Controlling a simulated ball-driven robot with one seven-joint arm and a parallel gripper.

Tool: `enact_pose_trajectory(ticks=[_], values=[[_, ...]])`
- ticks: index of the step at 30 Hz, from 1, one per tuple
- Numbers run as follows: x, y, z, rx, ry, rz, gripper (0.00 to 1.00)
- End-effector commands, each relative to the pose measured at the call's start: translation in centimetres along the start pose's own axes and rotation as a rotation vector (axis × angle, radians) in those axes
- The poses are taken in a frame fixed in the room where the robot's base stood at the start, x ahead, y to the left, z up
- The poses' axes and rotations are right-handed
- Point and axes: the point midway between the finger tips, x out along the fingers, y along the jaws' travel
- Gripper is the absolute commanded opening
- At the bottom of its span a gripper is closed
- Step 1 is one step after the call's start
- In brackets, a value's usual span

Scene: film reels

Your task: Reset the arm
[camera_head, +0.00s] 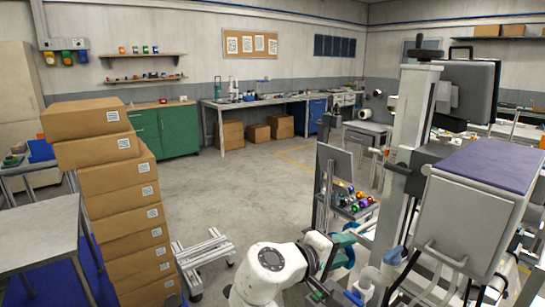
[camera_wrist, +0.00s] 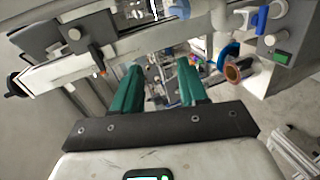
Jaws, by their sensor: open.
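My white arm (camera_head: 275,270) reaches in from the bottom of the head view. My gripper (camera_wrist: 161,78) shows two green fingers, held apart with nothing gripped between them. In the head view my gripper (camera_head: 343,241) is partly visible at the lower right, close in front of a tall grey machine (camera_head: 411,140). The machine fills much of the upper wrist view behind the fingers. I cannot tell the exact gap between gripper and machine.
A tall, uneven stack of cardboard boxes (camera_head: 125,210) stands at left beside a grey table (camera_head: 38,235). A low metal frame (camera_head: 203,258) lies on the floor. A rack with colourful round items (camera_head: 357,200) stands behind my gripper. The middle floor is clear.

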Motion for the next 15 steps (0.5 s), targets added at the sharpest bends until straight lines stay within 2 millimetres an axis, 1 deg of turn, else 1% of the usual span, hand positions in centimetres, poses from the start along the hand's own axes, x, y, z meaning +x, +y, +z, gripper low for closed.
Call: enact_pose_trajectory(ticks=[1,2,5,6,8,9,11,12,14,15], values=[[0.8,-1.6,1.2,0.008,-0.008,-0.041,0.43],[1.2,-2.6,2.0,0.016,-0.013,-0.069,0.43],[2.8,-6.5,5.2,0.047,-0.033,-0.181,0.43],[3.5,-8.3,6.9,0.065,-0.045,-0.236,0.43],[4.3,-11.2,9.8,0.094,-0.067,-0.325,0.43],[4.7,-13.2,11.8,0.117,-0.083,-0.386,0.43],[5.0,-15.8,14.8,0.153,-0.106,-0.474,0.43],[5.1,-17.5,16.9,0.178,-0.125,-0.531,0.43],[4.9,-19.9,20.0,0.215,-0.152,-0.614,0.43],[4.7,-21.2,22.1,0.242,-0.170,-0.666,0.43]])
